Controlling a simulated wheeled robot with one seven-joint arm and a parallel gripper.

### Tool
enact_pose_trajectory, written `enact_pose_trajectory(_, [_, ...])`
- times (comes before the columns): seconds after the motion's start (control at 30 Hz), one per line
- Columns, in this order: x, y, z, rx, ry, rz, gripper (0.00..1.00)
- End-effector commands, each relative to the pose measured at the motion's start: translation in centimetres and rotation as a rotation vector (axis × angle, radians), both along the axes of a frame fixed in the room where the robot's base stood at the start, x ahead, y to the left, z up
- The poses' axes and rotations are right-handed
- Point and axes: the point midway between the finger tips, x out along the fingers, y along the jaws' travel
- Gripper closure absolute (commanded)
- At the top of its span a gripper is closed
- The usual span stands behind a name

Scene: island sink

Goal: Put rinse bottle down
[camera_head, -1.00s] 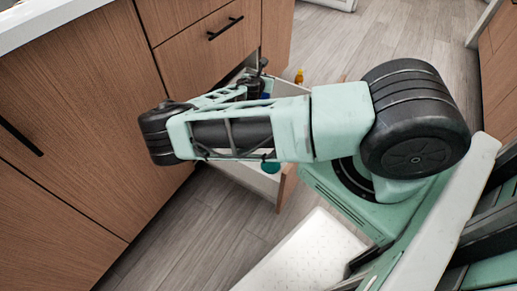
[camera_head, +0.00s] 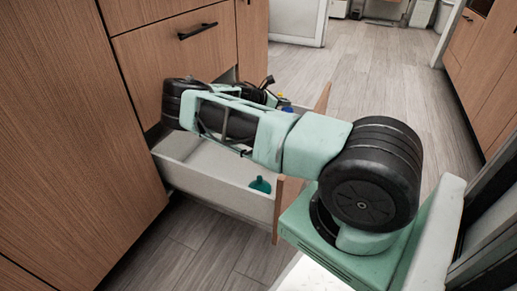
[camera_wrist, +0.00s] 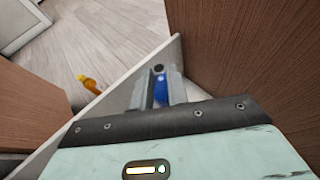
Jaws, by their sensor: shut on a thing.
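My gripper (camera_wrist: 161,88) points down in the wrist view, its fingers shut on a blue thing, which I take to be the rinse bottle (camera_wrist: 160,92). Only a small blue part shows between the fingers; the rest is hidden. In the head view a bit of blue (camera_head: 287,108) shows behind my arm, beside the far end of the drawer. The open drawer (camera_head: 222,190) has pale walls and a wooden front. I cannot tell whether the bottle touches the drawer floor.
A teal thing (camera_head: 260,185) lies in the drawer near its front. A yellow-orange thing (camera_wrist: 90,84) shows past the drawer wall in the wrist view. Wooden cabinet fronts (camera_head: 190,70) stand close on the left. The floor (camera_head: 350,70) beyond is clear.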

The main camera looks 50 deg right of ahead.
Motion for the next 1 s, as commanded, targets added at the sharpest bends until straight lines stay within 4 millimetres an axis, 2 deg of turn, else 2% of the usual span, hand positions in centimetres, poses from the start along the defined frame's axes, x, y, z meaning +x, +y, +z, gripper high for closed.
enact_pose_trajectory(0.03, [0.0,0.0,-1.7,-0.001,0.003,0.001,1.00])
enact_pose_trajectory(0.1, [0.0,0.0,-3.0,-0.001,0.003,0.002,1.00])
enact_pose_trajectory(0.2, [0.0,0.0,-4.2,-0.002,0.001,0.001,1.00])
enact_pose_trajectory(0.37, [0.0,0.0,-5.2,-0.001,0.001,0.001,1.00])
enact_pose_trajectory(0.6, [0.0,0.0,-8.4,-0.001,0.003,0.003,1.00])
enact_pose_trajectory(0.97, [0.0,0.0,-8.6,0.000,0.001,0.002,1.00])
enact_pose_trajectory(1.0, [0.0,0.0,-8.7,0.000,0.001,0.002,0.81])
